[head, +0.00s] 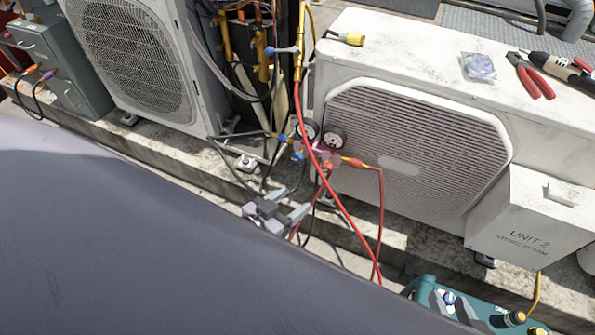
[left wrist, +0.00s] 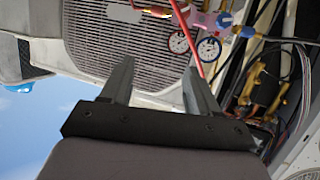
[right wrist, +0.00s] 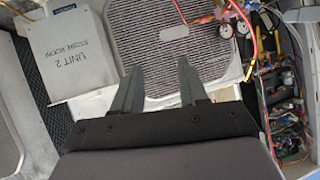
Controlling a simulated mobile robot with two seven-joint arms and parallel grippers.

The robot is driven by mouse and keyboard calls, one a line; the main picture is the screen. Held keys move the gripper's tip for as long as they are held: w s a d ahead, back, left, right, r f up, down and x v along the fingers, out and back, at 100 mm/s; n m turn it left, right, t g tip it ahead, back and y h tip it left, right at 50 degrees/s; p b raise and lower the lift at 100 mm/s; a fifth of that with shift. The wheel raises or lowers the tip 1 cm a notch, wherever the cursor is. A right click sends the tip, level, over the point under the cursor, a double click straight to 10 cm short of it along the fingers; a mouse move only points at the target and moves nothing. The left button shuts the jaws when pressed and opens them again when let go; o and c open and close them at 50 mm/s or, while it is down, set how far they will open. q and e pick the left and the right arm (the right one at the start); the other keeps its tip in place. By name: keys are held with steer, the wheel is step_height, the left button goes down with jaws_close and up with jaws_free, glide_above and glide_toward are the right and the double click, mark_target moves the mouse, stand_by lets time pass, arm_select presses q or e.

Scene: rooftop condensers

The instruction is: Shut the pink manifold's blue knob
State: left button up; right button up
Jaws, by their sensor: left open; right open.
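The pink manifold (head: 319,151) hangs in front of the right condenser's left edge, with two round gauges (head: 333,138) above it. Its blue knob (head: 298,155) is at its left end; a red knob (head: 327,166) sits to the right. In the left wrist view, upside down, the blue knob (left wrist: 224,20) is at the top, beyond the fingertips. My left gripper (head: 298,207) is open and empty, below and left of the manifold, apart from it.
Red hoses (head: 380,215) hang from the manifold. A grey UNIT 2 box (head: 530,215) juts from the right condenser (head: 420,150). A teal case (head: 425,283) stands at lower right. Pliers (head: 530,75) lie on top. My large grey link hides the lower left.

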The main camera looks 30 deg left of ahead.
arm_select(q)
steer(key=w+a+f+t+b, duration=0.2)
steer(key=w+f+b, duration=0.4)
steer(key=n+t+y+b, duration=0.2)
steer(key=n+y+b, duration=0.15)
steer(key=b, duration=0.75)
glide_toward(296, 161)
steer(key=w, duration=0.4)
steer(key=shift+w+r+y, duration=0.1)
steer(key=shift+w+y, duration=0.15)
steer(key=shift+y, duration=0.1)
steer(key=shift+w+b, duration=0.35)
steer(key=w+b, duration=0.2)
steer(key=w, duration=0.3)
steer(key=shift+w, duration=0.1)
steer(key=shift+w+a+r+b, duration=0.1)
steer(key=shift+w+b, duration=0.3)
steer(key=shift+w, duration=0.05)
arm_select(e)
steer(key=w+a+f+t+y, duration=0.1)
steer(key=w+a+f+y, duration=0.1)
steer(key=a+f, duration=0.3)
steer(key=shift+f+n+t+y, duration=0.4)
steer(key=shift+f+y, duration=0.1)
steer(key=shift+f, duration=1.9)
steer(key=shift+a, duration=0.1)
arm_select(q)
steer(key=c, duration=1)
